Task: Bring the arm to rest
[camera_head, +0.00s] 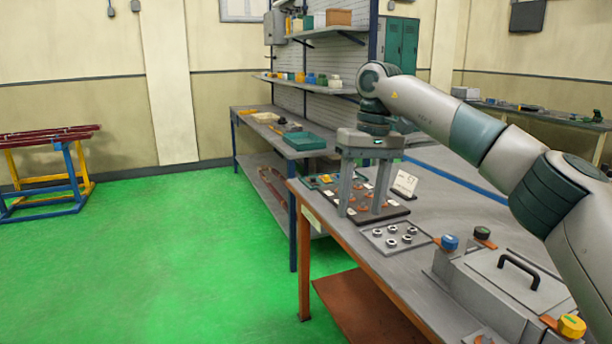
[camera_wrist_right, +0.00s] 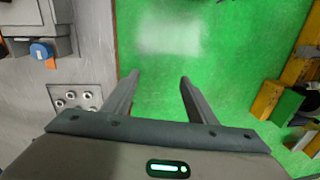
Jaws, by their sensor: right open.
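My right arm (camera_head: 480,140) comes in from the right of the head view and reaches over the workbench. My right gripper (camera_head: 362,212) points down at the end of it, with its two fingers apart and nothing between them. In the head view the fingers overlap a dark board with small copper-coloured parts (camera_head: 397,212). In the right wrist view the open fingers (camera_wrist_right: 159,80) show against the green floor, beside the bench edge, so the gripper seems to be near that edge. My left gripper and arm are not in view.
The bench (camera_head: 352,247) carries a tray of several metal nuts (camera_head: 375,238), a card marked 57 (camera_head: 405,183), blue (camera_head: 449,242) and yellow (camera_head: 571,326) knobs, and a grey box with a black handle (camera_head: 520,270). A shelf bench (camera_head: 262,130) stands behind.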

